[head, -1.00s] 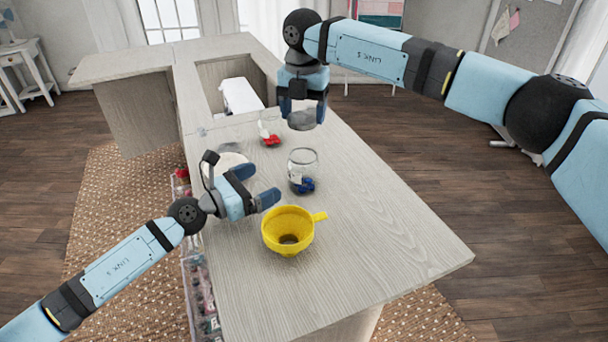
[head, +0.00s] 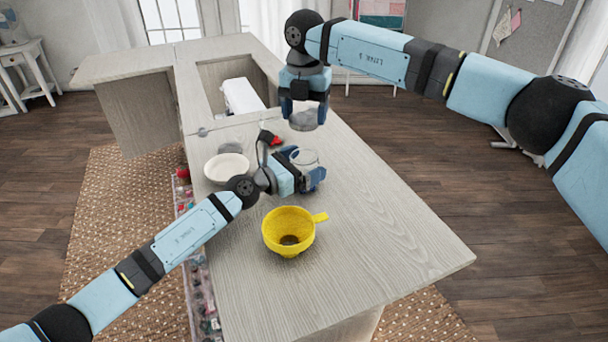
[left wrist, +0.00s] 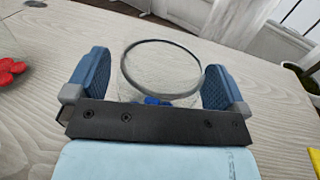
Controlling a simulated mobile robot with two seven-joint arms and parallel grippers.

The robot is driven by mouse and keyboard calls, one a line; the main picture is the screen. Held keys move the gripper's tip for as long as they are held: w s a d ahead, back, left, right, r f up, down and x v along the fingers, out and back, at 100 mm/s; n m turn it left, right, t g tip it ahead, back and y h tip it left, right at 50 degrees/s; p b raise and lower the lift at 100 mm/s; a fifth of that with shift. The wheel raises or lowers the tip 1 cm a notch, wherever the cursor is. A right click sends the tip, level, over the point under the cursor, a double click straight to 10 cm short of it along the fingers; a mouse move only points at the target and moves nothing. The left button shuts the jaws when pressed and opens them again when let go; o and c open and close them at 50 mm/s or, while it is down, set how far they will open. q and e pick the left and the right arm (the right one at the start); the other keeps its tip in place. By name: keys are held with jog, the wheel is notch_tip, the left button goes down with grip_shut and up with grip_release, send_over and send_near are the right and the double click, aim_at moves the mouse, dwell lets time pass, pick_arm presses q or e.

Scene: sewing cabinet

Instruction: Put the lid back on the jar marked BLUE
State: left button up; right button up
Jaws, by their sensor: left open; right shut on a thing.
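The clear glass jar (head: 304,156) with blue pieces in it stands upright on the table. Its open rim (left wrist: 163,60) and blue contents show in the left wrist view; I cannot read its label. My left gripper (head: 306,180) is open, with one finger on each side of this jar; I cannot tell whether they touch it. My right gripper (head: 304,104) is shut on a greyish, see-through round lid (head: 303,121), held above the table behind the jar. Another jar with red pieces (head: 276,140) stands farther back, partly hidden by my left gripper.
A yellow funnel (head: 288,232) stands in front of the jar. A white dish (head: 227,167) and a grey disc (head: 231,147) lie to the left. A white object (head: 241,96) is at the back. The table's right front is clear.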

pick_arm(q)
jog(key=shift+c, duration=0.2)
jog(key=c, duration=1.2)
pick_arm(e)
jog(key=shift+f, duration=2.45)
jog(key=shift+f, duration=0.1)
jog(key=shift+f, duration=0.8)
jog(key=shift+f, duration=0.55)
